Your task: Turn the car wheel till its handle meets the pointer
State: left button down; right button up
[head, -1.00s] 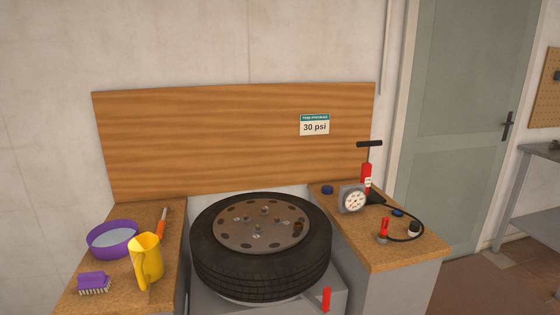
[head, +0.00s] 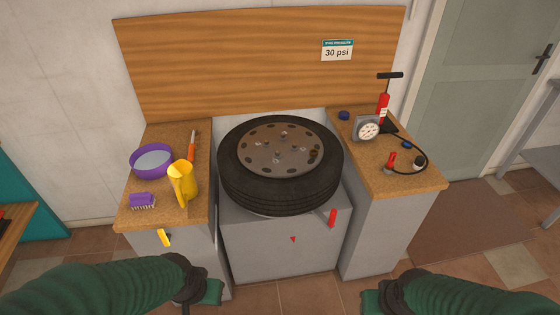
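The car wheel (head: 236,178) lies flat on a grey cabinet (head: 262,246), black tire with a rusty brown hub (head: 270,146) facing up. A red handle (head: 333,217) sticks out low at its front right on a thin grey arm. A small red triangular pointer (head: 293,239) is on the cabinet's front face, left of the handle and a little lower, with a clear gap between them. My two green arms come in from the lower left and lower right and stay in front of the cabinet, apart from the wheel. No gripper fingers show.
The left counter holds a purple basin (head: 151,162), yellow jug (head: 183,184), purple brush (head: 142,201) and orange-handled tool (head: 191,149). A yellow handle (head: 164,237) is on its front. The right counter holds a gauge (head: 368,130), red pump (head: 383,107) and hose. Floor before the cabinet is clear.

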aim_at(293, 183)
jog(key=i+l+u, duration=0.75)
jog(key=u, duration=0.15)
